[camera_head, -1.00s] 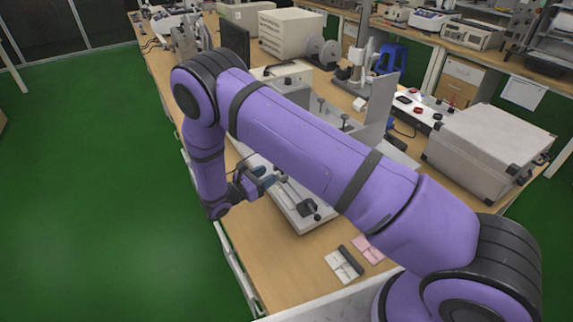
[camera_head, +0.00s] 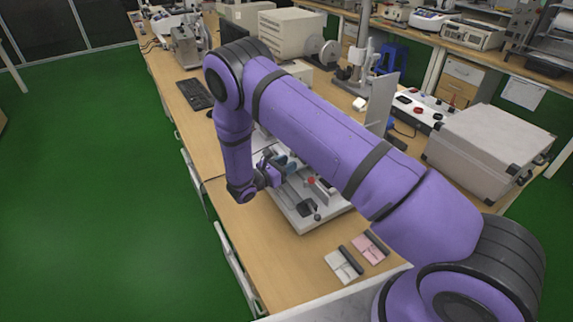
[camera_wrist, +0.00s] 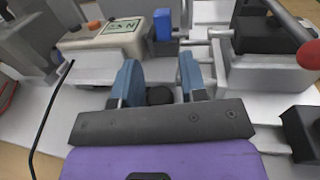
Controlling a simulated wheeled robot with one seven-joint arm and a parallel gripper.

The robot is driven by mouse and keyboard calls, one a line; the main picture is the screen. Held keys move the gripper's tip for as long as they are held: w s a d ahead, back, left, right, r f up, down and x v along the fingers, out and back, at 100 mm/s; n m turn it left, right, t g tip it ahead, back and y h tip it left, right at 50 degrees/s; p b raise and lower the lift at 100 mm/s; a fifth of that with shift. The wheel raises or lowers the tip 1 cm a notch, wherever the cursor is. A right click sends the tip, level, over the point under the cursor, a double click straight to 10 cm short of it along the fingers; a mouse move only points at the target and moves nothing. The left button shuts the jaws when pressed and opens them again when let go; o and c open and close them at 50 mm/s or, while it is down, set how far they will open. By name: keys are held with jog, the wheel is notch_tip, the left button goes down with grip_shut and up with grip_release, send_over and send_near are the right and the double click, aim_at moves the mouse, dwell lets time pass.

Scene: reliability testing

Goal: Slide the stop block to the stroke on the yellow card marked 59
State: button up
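My gripper (camera_head: 283,164) hangs over the pale test rig (camera_head: 301,223) on the bench in the head view. In the wrist view my gripper (camera_wrist: 161,75) has two blue fingertips standing apart. A dark round knob (camera_wrist: 160,95) shows between and beyond them, with no clear contact. A small blue block (camera_wrist: 162,24) stands farther off, beside a metal rod. A black block (camera_wrist: 268,35) sits on the rig to the right. I cannot tell which of these is the stop block. No yellow card or mark 59 can be made out; my arm hides part of the rig.
A red ball-ended lever (camera_wrist: 308,54) is at the right of the wrist view, and a cream instrument box (camera_wrist: 105,36) at the left. A white card (camera_head: 343,263) and a pink card (camera_head: 369,248) lie in front of the rig. A large grey case (camera_head: 487,150) stands right.

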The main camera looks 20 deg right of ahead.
grip_shut()
jog(key=shift+s+d, duration=0.15)
jog(key=shift+s, duration=0.7)
jog(key=shift+o, duration=1.2)
grip_release()
jog(key=v, duration=1)
jog(key=shift+a, duration=0.35)
jog(key=shift+s, duration=0.15)
